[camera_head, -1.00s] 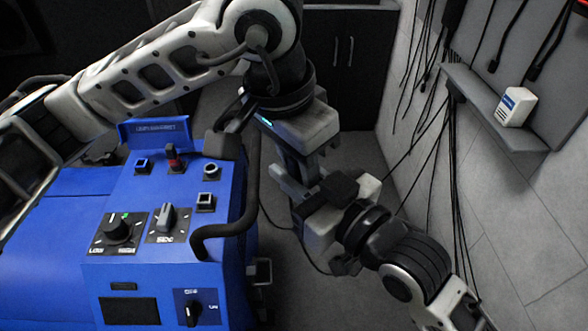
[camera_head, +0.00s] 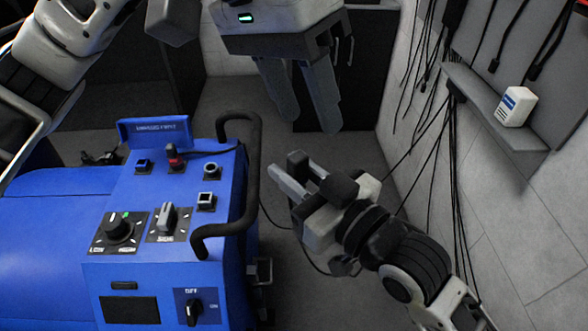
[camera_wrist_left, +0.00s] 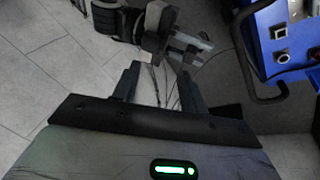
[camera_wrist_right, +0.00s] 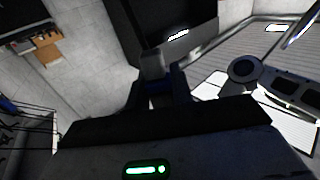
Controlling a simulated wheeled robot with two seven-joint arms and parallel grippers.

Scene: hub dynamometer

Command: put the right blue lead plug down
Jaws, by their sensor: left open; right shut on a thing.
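My right gripper (camera_head: 287,167) is low in the middle of the head view, right of the blue cabinet, with its fingers close together. It is shut on the right blue lead plug, which is mostly hidden by the fingers; only a small dark-blue patch (camera_wrist_right: 180,80) shows in the right wrist view. My left gripper (camera_head: 308,122) is above it, open and empty, fingers pointing down. In the left wrist view, its fingers (camera_wrist_left: 158,76) are apart, with the right gripper (camera_wrist_left: 185,48) beyond them. A thin dark cable hangs below the right gripper; where it ends is unclear.
A wall shelf (camera_head: 490,105) holds a white box (camera_head: 516,106), with black cables hanging nearby. Grey floor lies between cabinet and wall.

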